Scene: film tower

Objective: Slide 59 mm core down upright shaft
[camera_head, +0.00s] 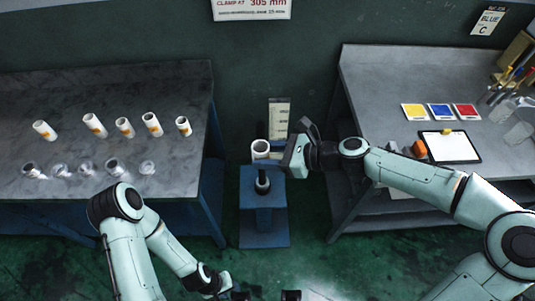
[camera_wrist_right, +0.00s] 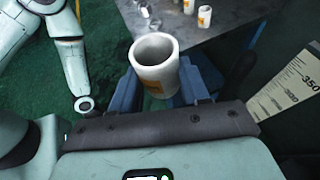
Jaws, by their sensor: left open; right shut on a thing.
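A white cylindrical core (camera_head: 261,148) with an orange label is held upright by my right gripper (camera_wrist_right: 165,90). In the right wrist view the core (camera_wrist_right: 153,74) sits between the blue fingers, its open top facing up. In the head view the upright dark shaft (camera_head: 262,180) stands on a blue stand (camera_head: 263,220), and the core shows just above the shaft's top. I cannot tell if they are lined up in depth. My left gripper (camera_head: 265,296) is open and empty at the bottom edge, in front of the stand.
The left bench (camera_head: 60,100) carries several white cores and several clear or grey rings. A ruled scale (camera_head: 279,120) stands behind the stand; it also shows in the wrist view (camera_wrist_right: 288,92). The right bench (camera_head: 380,75) holds coloured cards and a clipboard (camera_head: 450,147).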

